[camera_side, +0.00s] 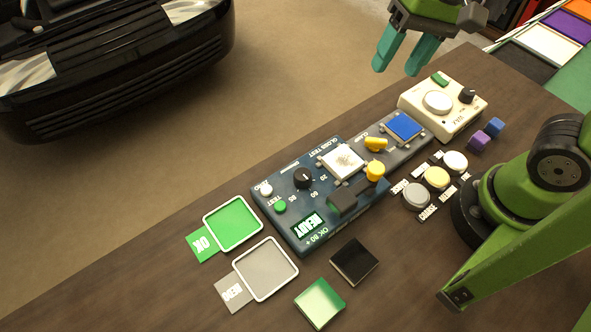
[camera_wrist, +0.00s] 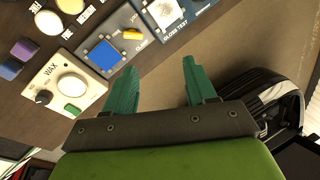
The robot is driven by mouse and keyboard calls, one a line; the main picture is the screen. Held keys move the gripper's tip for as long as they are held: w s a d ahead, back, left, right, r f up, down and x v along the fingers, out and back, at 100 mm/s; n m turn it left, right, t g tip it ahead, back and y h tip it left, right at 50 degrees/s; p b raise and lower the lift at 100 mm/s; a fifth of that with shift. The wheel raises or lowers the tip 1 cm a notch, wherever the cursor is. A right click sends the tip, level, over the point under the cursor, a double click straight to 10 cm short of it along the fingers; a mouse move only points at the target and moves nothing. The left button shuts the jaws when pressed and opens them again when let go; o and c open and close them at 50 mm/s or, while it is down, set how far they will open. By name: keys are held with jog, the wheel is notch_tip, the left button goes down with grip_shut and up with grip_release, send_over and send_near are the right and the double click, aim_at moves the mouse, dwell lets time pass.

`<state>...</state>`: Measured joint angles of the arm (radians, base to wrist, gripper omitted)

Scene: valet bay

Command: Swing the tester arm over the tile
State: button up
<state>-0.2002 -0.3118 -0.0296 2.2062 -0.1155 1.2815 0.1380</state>
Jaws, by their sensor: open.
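The dark blue gloss tester (camera_side: 290,217) lies on the table in the side view, with a READY display, a knob and buttons. A dark grey arm-like block (camera_side: 343,204) rests on its near side, with a yellow knob (camera_side: 375,170) close by. A pale speckled tile (camera_side: 342,161) sits on the tester beside the block; a pale tile also shows in the wrist view (camera_wrist: 163,12). The block does not appear to cover the tile. My gripper (camera_side: 396,71) is open and empty, above the table's far edge, away from the tester; its fingers show in the wrist view (camera_wrist: 157,68).
A blue tile (camera_side: 404,127) and yellow lever (camera_side: 376,144) sit between tester and cream wax unit (camera_side: 460,113). Round pots (camera_side: 436,178) and small cubes (camera_side: 479,140) lie right.

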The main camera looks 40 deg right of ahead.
jog(key=s+a+r+m+g, duration=0.1)
jog(key=a+r+m+g, duration=0.1)
jog(key=a+m+g, duration=0.15)
jog(key=g, duration=0.1)
send_near(377, 167)
jog(key=shift+m, duration=0.35)
jog(key=x, duration=0.8)
jog(key=shift+a+f, duration=0.1)
jog(key=shift+f, duration=0.3)
jog(key=shift+c, duration=0.3)
grip_shut()
